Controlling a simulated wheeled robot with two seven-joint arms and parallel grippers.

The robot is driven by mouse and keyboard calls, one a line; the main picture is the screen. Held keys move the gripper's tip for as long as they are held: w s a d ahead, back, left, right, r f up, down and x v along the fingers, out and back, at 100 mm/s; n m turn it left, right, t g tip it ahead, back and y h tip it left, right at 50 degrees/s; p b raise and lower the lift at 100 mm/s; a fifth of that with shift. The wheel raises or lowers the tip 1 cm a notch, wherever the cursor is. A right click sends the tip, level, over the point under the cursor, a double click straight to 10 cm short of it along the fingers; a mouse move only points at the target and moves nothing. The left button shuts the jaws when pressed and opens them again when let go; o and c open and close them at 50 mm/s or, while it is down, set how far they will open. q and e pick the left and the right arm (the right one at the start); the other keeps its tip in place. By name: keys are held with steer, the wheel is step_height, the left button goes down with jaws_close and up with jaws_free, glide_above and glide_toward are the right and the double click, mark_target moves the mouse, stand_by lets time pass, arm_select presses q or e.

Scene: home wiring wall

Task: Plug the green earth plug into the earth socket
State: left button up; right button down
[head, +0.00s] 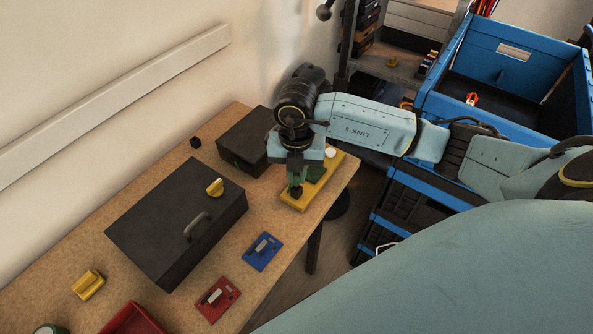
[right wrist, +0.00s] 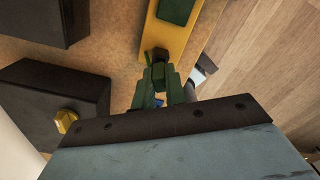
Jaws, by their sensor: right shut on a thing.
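My right gripper (head: 295,181) points down over the yellow board (head: 325,183) at the right edge of the table. In the right wrist view, my right gripper (right wrist: 162,82) is shut on the green earth plug (right wrist: 158,72), a small dark green piece between its fingertips. A small black block (head: 296,192), likely the earth socket, stands at the board's near end. It also shows in the wrist view (right wrist: 160,54), right at the plug's tip. I cannot tell whether the plug is in it or just above. My left gripper is not in view.
A green block (right wrist: 177,11) and a white round knob (head: 330,153) are on the board. Dark boxes (head: 165,235) (head: 240,138) stand to the left. Blue (head: 262,251) and red (head: 218,299) plates lie in front. Blue crates (head: 500,50) stand right of the table.

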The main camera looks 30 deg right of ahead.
steer(key=shift+f+b, duration=0.5)
steer(key=shift+f, duration=0.3)
steer(key=c, duration=1.4)
jaws_free()
steer(key=shift+o, duration=0.2)
step_height(320, 180, up, 13)
steer(key=shift+r, duration=0.2)
